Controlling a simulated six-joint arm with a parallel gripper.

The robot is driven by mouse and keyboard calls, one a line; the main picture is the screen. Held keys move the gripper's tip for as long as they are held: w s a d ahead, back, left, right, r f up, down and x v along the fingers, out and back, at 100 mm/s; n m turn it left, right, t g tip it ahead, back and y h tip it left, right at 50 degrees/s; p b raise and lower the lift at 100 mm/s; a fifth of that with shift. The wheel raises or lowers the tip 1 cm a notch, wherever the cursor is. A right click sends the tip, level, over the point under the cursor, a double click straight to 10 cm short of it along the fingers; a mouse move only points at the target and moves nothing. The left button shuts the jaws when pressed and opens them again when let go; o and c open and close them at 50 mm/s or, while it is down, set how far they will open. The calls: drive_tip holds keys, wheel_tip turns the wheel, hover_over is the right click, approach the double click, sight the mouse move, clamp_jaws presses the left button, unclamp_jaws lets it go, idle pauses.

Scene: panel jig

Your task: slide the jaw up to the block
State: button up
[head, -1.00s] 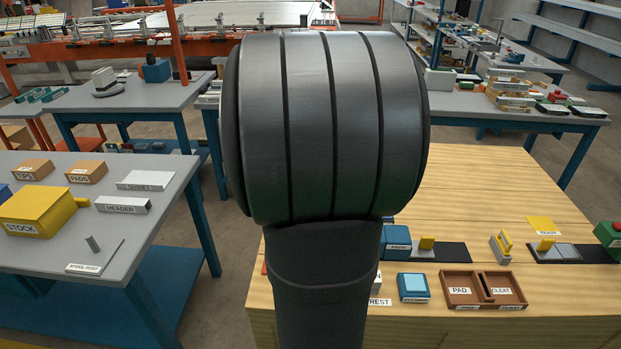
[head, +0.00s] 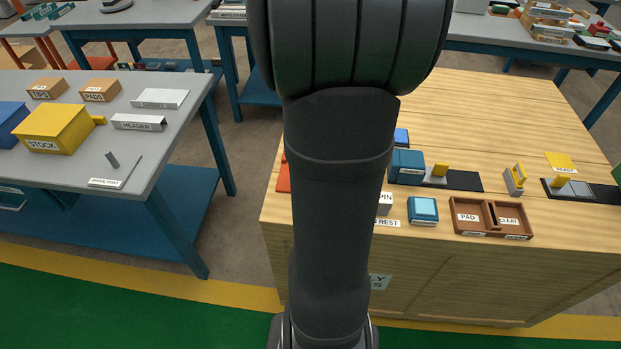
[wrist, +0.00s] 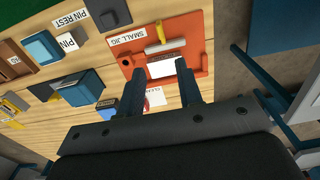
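In the head view a blue block (head: 407,166) stands on the wooden bench. Just right of it is a grey jaw (head: 436,176) with an upright yellow handle, on a dark rail (head: 464,181) that runs on to the right. I cannot tell whether jaw and block touch. The blue block also shows in the wrist view (wrist: 82,88), left of my gripper. My gripper (wrist: 160,73) is open and empty in the wrist view, its fingertips over the near part of the red small jig. In the head view my arm hides the gripper.
The red small jig (wrist: 190,35) holds a white plate and a yellow-handled bar. A brown two-part tray (head: 491,218), a light-blue-topped block (head: 423,210) and a second rail with a yellow handle (head: 590,191) stand on the bench. A grey table (head: 148,135) is at left.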

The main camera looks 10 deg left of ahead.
wheel_tip(320, 180, down, 17)
idle(0.5)
clamp_jaws()
